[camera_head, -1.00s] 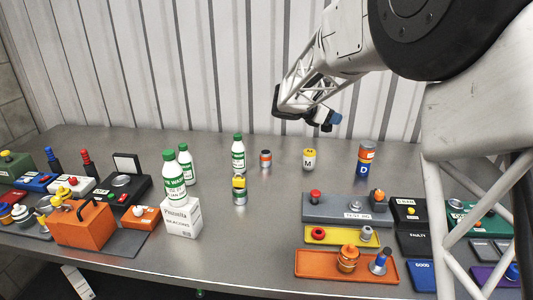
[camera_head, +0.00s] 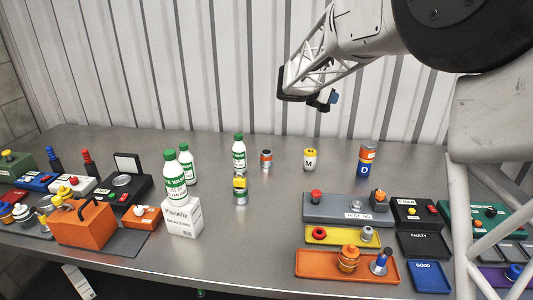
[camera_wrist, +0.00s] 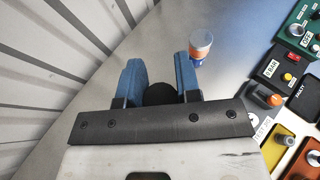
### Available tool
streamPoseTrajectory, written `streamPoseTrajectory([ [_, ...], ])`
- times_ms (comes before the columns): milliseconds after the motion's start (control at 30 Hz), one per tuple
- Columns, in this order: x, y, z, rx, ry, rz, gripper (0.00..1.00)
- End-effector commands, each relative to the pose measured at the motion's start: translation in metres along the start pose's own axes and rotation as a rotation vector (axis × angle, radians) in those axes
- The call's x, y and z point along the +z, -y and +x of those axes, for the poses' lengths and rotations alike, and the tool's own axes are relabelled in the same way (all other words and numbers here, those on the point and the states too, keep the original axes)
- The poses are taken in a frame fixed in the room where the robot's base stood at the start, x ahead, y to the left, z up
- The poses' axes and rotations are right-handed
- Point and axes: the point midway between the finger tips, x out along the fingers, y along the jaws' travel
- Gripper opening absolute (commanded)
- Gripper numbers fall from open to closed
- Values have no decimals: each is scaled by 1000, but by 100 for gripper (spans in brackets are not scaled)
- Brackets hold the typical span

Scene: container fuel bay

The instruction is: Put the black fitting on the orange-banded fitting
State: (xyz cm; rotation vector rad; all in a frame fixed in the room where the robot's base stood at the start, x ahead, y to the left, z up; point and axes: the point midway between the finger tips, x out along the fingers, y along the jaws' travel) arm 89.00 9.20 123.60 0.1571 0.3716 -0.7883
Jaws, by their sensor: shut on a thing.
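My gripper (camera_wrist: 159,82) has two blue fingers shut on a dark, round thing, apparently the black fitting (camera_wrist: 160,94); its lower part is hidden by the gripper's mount. In the head view my gripper (camera_head: 325,101) is raised well above the bench's back. Which thing is the orange-banded fitting is not certain. A small can with an orange band (camera_head: 265,159) stands upright at the back middle. A larger orange-and-blue can marked D (camera_head: 367,160) stands farther right, and also shows ahead of the fingers in the wrist view (camera_wrist: 200,46). An orange fitting (camera_head: 348,259) stands on the orange tray.
A yellow can marked M (camera_head: 310,159) stands between the two cans. White-and-green bottles (camera_head: 174,175), a white box (camera_head: 182,217) and a yellow-banded can (camera_head: 240,190) stand left of centre. The grey rack (camera_head: 325,208) and orange tray (camera_head: 315,265) lie at front right. A corrugated wall rises behind.

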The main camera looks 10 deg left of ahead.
Motion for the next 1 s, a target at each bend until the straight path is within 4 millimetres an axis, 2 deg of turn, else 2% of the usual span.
streamPoseTrajectory([
  [267,-3,-36,2,264,0,-110,6],
  [600,-10,-73,-12,582,1,-241,6],
  [800,-14,-86,-24,723,2,-299,6],
  [1000,-17,-92,-29,792,1,-328,6],
])
